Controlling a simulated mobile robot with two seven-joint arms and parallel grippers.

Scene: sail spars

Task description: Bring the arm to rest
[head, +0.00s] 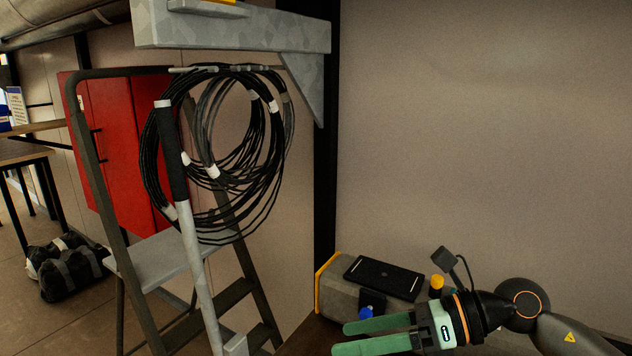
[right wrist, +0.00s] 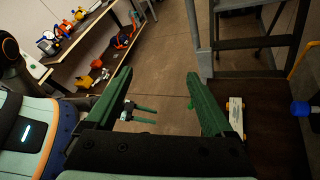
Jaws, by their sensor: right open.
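My right gripper (head: 342,338) is at the lower right of the head view, with its arm coming in from the right edge. Its two green fingers point left and stand apart with nothing between them. In the right wrist view the same gripper (right wrist: 160,75) is open and empty, with floor showing between the fingers. A smaller pair of green fingers, which looks like my left gripper (right wrist: 144,114), shows beyond it in that view. Those fingers are apart and empty. The left arm does not show in the head view.
Behind the right gripper are a grey case (head: 338,289), a black flat device (head: 383,277) and a yellow-capped item (head: 437,284). A stepladder (head: 160,258) with coiled black cables (head: 262,170) stands left. A metal bracket (head: 235,30) juts out above. A shelf (right wrist: 80,45) holds tools.

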